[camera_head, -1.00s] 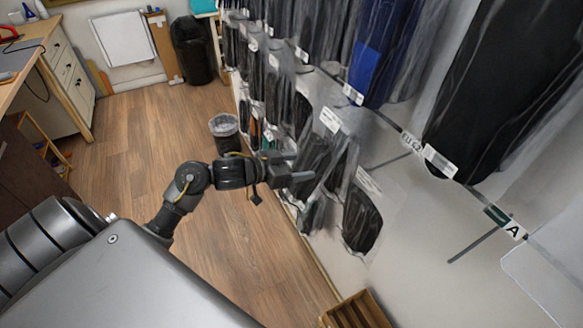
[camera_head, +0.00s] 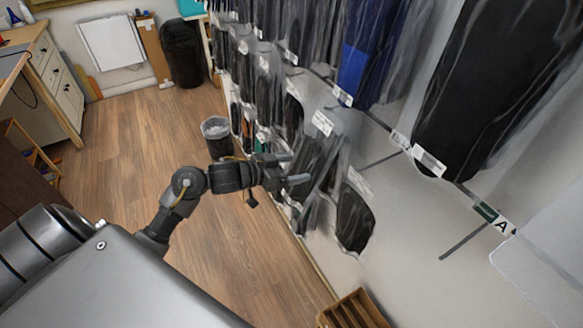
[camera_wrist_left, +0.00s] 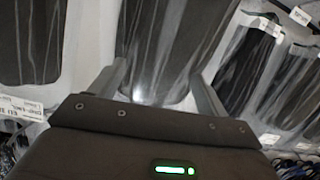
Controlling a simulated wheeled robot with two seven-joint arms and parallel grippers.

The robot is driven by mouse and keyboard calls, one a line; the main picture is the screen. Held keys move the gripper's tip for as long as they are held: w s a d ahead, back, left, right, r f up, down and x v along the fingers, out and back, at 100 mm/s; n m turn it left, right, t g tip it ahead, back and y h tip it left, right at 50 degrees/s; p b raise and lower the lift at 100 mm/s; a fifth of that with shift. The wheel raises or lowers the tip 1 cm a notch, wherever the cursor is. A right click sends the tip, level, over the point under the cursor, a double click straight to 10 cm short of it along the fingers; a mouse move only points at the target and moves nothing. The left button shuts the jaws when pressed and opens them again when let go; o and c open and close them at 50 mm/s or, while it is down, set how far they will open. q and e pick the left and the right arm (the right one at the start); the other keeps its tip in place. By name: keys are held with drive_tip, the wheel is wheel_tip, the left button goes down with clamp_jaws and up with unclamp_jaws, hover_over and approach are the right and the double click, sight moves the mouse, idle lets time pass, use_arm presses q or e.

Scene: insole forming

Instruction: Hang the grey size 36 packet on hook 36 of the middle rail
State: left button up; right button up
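My left gripper (camera_head: 296,170) is open, its two fingers apart, at the packets on the lower part of the rack. In the left wrist view its fingers (camera_wrist_left: 160,90) stand either side of a dark packet (camera_wrist_left: 170,45) in clear film; I cannot tell whether they touch it. In the head view several dark grey packets hang by the gripper, one of them (camera_head: 354,220) just right of it. The size 36 packet cannot be told apart, as the labels are too small to read. The middle rail (camera_head: 378,121) carries white tags; hook 36 cannot be identified. My right gripper is not in view.
Two bare hooks stick out, one (camera_head: 462,242) below the "A" tag and one (camera_head: 382,160) further left. Large black (camera_head: 470,80) and blue (camera_head: 362,60) packets hang above. A bin (camera_head: 217,133) and a wooden crate (camera_head: 352,312) stand on the floor (camera_head: 130,150).

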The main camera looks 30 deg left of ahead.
use_arm(q)
drive_tip(key=o, duration=0.3)
drive_tip(key=shift+s, duration=0.1)
drive_tip(key=v, duration=1)
drive_tip(key=shift+s+a+r+b, duration=0.2)
drive_tip(key=shift+s+b, duration=0.1)
drive_tip(key=shift+b, duration=0.1)
